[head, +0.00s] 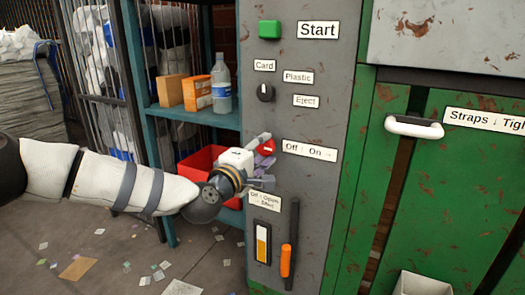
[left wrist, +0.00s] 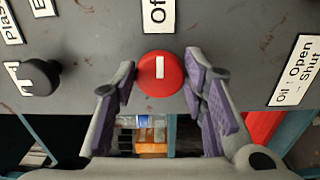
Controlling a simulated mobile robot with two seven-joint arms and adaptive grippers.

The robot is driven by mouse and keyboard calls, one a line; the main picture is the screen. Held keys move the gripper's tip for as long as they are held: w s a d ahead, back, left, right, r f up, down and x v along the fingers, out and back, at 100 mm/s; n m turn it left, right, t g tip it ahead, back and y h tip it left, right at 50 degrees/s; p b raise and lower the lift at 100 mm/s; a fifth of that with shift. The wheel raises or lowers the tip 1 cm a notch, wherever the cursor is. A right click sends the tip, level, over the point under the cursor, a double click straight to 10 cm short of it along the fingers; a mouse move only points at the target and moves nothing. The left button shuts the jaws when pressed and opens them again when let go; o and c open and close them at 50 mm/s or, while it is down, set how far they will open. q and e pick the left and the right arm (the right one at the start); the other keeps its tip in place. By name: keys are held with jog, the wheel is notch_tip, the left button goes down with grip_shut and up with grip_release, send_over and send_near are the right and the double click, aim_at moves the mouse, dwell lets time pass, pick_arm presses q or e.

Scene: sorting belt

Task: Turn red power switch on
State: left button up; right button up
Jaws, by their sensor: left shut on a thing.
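The red power switch (head: 267,147) is a round knob on the grey panel, just left of the "Off | On →" label (head: 309,150). In the left wrist view the red knob (left wrist: 160,72) shows whole from the front, with a short white mark that runs along the label's text direction. My left gripper (head: 265,160) is at the panel, and in the left wrist view its purple-padded fingers (left wrist: 160,80) lie on both sides of the knob, shut on it. In the head view the gripper partly hides the knob. My right gripper is in neither view.
Above are a green Start button (head: 270,29) and a black selector knob (head: 265,92). Below is an orange-handled lever (head: 286,260). A white handle (head: 414,127) sticks out from the green door at right. A teal shelf (head: 195,115) holding a bottle and boxes stands behind my arm.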

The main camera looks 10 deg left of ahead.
pick_arm(q)
jog(key=o, duration=1.2)
jog(key=shift+c, duration=0.2)
jog(key=v, duration=1.2)
